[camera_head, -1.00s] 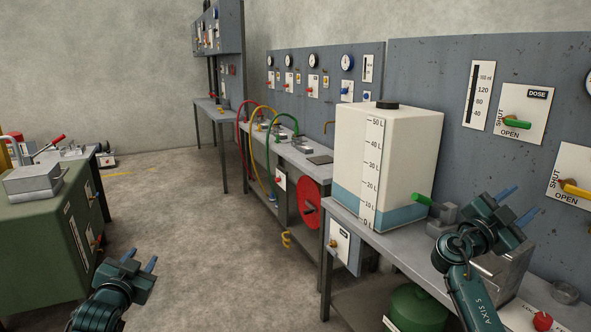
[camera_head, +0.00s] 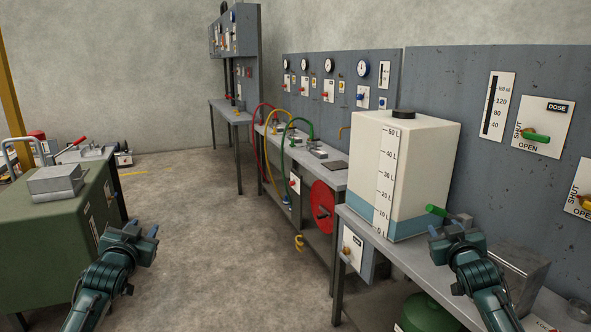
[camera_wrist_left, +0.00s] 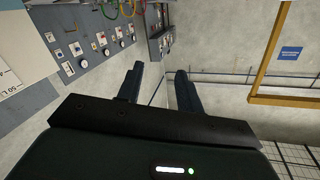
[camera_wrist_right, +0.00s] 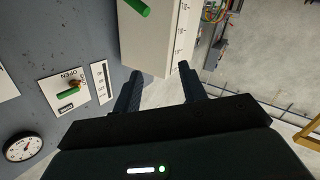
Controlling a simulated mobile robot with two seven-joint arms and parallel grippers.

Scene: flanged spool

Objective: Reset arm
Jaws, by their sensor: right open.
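My left gripper (camera_head: 142,232) is over the bare floor, just right of the green cabinet. In the left wrist view its two fingers (camera_wrist_left: 158,88) stand apart with nothing between them. My right gripper (camera_head: 452,226) is above the bench, in front of the lower right part of the white tank (camera_head: 420,150). In the right wrist view its fingers (camera_wrist_right: 161,92) are apart and empty. The green handle (camera_head: 447,215) shows right by the right gripper in the head view; whether they touch cannot be told.
A grey panel (camera_head: 450,90) with dose gauge and valve handles stands behind the tank. A green cabinet (camera_head: 50,235) carries a metal block at left. The floor (camera_head: 220,260) between is clear.

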